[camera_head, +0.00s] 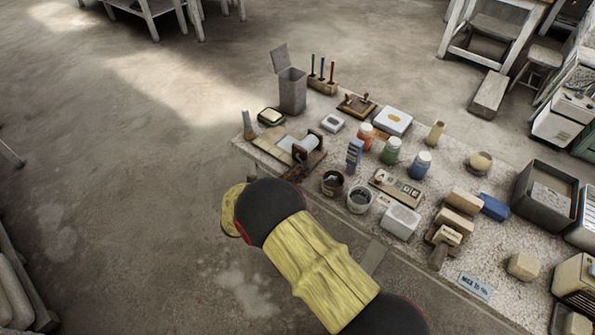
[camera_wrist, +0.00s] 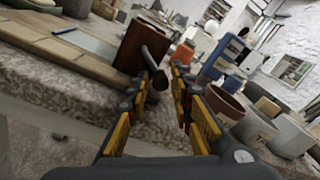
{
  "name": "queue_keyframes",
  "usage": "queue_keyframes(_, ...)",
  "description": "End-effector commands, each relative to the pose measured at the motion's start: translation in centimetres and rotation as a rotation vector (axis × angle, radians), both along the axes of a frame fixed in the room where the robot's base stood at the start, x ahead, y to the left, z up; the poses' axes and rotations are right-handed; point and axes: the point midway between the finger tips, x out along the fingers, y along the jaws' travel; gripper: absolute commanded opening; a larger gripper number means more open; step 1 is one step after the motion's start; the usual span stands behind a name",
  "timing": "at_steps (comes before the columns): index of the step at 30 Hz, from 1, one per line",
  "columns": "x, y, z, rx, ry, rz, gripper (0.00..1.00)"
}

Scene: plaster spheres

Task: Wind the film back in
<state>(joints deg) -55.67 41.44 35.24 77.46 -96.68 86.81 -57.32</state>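The film winder, a small wooden stand (camera_head: 299,153), is at the left end of the table in the head view. A pale roll (camera_head: 312,142) sits between its brown side pieces, and a light strip of film (camera_head: 287,143) runs left along a flat board. In the wrist view a brown side piece (camera_wrist: 137,47) stands ahead with a dark crank and rounded knob (camera_wrist: 159,80). The pale film (camera_wrist: 88,43) lies to its left. My gripper (camera_wrist: 167,78) is open, its fingertips around or just short of the knob; contact is unclear.
A blue box (camera_head: 354,153) and two tubs, one brown (camera_head: 332,183) and one grey (camera_head: 359,199), stand close right of the winder. Several jars (camera_head: 391,150) and small boxes crowd the table further right. The floor left of the table is open.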

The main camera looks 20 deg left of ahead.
Motion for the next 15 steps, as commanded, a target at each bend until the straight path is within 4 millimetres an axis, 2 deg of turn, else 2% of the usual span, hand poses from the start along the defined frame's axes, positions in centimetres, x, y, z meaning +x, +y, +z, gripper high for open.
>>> queue_keyframes(5,-0.01,0.02,0.03,0.0,0.0,0.0,0.22)
queue_keyframes(15,-0.04,0.03,0.02,0.0,0.0,0.0,0.02)
